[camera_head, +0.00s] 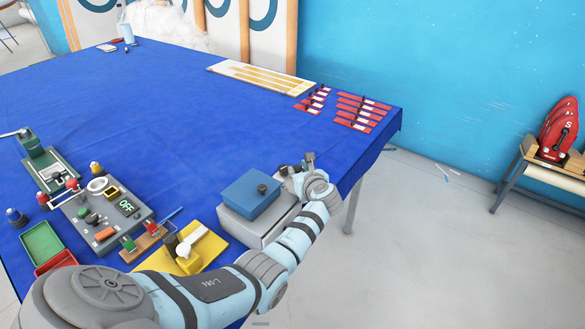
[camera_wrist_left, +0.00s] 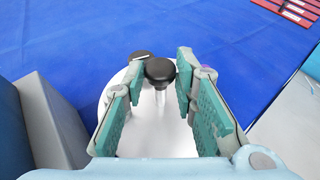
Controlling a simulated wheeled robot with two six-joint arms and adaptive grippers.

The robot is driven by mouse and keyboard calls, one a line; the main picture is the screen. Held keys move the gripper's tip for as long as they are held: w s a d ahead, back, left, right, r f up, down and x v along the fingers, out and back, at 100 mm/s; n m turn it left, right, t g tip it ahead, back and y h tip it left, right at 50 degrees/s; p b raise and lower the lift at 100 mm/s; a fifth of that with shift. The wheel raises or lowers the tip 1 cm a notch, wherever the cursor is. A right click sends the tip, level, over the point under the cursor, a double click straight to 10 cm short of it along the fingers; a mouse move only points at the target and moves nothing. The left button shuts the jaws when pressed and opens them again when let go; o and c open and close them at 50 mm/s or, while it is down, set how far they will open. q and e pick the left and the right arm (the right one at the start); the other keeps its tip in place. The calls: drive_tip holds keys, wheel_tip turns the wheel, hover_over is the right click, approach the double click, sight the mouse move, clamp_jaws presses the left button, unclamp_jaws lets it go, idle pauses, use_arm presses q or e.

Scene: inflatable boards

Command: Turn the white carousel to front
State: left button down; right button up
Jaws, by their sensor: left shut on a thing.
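The white carousel shows in the left wrist view as a round white disc (camera_wrist_left: 180,137) below my left gripper (camera_wrist_left: 160,72). A second dark knob (camera_wrist_left: 141,56) is partly hidden behind the left finger. In the head view my left gripper (camera_head: 296,166) is just right of the blue-topped box; the carousel cannot be made out there. My right gripper is in neither view.
A blue-lidded (camera_head: 251,194) grey box stands close left of the gripper. Red labelled strips (camera_head: 362,110) and a white board with yellow bars (camera_head: 262,77) lie farther back. A control panel (camera_head: 100,212) and a yellow block (camera_head: 186,254) are at left. The middle of the blue table (camera_head: 150,110) is clear.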

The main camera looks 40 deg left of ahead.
use_arm(q)
drive_tip(key=c, duration=1.5)
unclamp_jaws()
drive_tip(key=shift+o, duration=0.9)
drive_tip(key=shift+w+f, duration=0.1)
drive_tip(key=v, duration=1.2)
